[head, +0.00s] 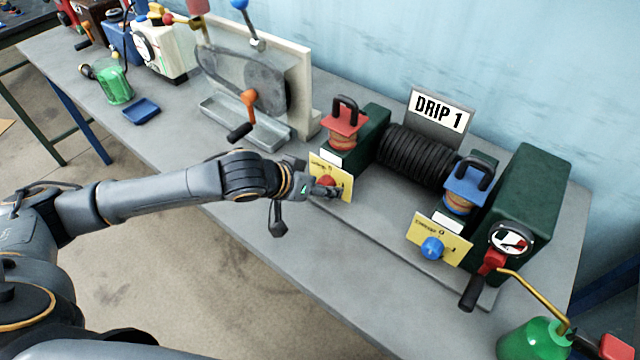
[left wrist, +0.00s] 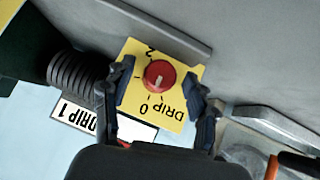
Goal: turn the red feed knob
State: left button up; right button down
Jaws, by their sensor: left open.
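The red feed knob (head: 327,181) sits on a yellow scale plate (head: 341,190) at the front of the DRIP 1 machine, under a red-topped cup. In the left wrist view the knob (left wrist: 160,75) is round with a pale pointer line, on the yellow plate (left wrist: 181,117) with numbers 0 and 2. My left gripper (head: 325,190) is in front of the plate. In the left wrist view its open fingers (left wrist: 162,88) stand on either side of the knob, with gaps between them and it. My right gripper is not in view.
A blue knob (head: 432,247) on a second yellow plate is to the right.

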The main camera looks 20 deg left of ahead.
pick_arm(q)
jog(key=c, duration=1.2)
jog(key=shift+o, duration=0.2)
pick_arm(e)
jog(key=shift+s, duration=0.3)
pick_arm(q)
jog(key=shift+r, duration=0.1)
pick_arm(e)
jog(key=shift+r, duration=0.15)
